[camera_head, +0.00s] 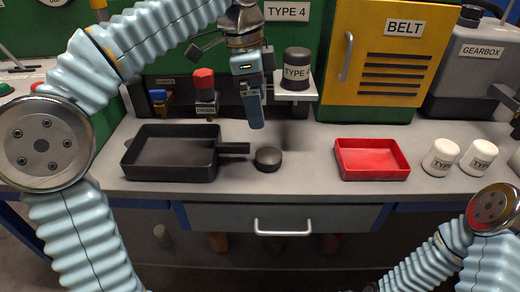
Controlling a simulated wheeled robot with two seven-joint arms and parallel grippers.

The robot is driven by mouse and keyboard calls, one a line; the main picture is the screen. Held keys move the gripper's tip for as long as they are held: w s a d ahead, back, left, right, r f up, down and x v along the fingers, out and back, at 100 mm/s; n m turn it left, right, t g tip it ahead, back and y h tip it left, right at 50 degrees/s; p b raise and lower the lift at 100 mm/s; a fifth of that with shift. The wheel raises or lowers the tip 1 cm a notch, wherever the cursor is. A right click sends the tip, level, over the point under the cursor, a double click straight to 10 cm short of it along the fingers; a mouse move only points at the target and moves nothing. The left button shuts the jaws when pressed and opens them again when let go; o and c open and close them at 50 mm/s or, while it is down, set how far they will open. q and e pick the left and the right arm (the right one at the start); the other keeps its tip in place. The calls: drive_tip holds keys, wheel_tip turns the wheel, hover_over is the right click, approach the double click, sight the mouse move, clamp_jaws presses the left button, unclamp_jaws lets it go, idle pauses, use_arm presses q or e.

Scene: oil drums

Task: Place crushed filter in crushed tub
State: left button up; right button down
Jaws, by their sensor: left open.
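A short dark round piece (267,158), which looks like the crushed filter, lies on the grey bench just right of the black pan's handle. A shallow red tub (372,160) stands to its right on the bench, and it looks empty. I cannot read any label that marks it as the crushed tub. My left gripper (255,108) points down above and behind the dark piece, open, with nothing visible between its fingers. It is seen edge-on. My right forearm joint shows at the lower right, but its gripper is out of the picture.
A black pan (172,153) with a handle stands at the left. Two white filters (459,157) stand right of the tub. A dark TYPE 4 filter (296,68) sits on a shelf behind my gripper. A yellow BELT cabinet (385,60) and grey gearbox (467,75) stand behind.

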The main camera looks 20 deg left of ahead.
use_arm(q)
drive_tip(key=b, duration=0.2)
hover_over(268, 154)
drive_tip(key=a, duration=0.2)
drive_tip(key=f, duration=0.7)
drive_tip(key=shift+d, duration=0.2)
drive_tip(key=shift+d+f+b, duration=0.1)
drive_tip(key=shift+d+f, duration=0.15)
drive_tip(key=shift+f, duration=0.75)
drive_tip(key=shift+d+f+b, duration=0.15)
drive_tip(key=shift+d+f, duration=0.1)
drive_tip(key=shift+f, duration=0.75)
drive_tip(key=shift+d+f+b, duration=0.1)
drive_tip(key=shift+d+f, duration=0.15)
drive_tip(key=shift+f, duration=0.75)
drive_tip(key=shift+r, duration=0.1)
drive_tip(key=c, duration=1.4)
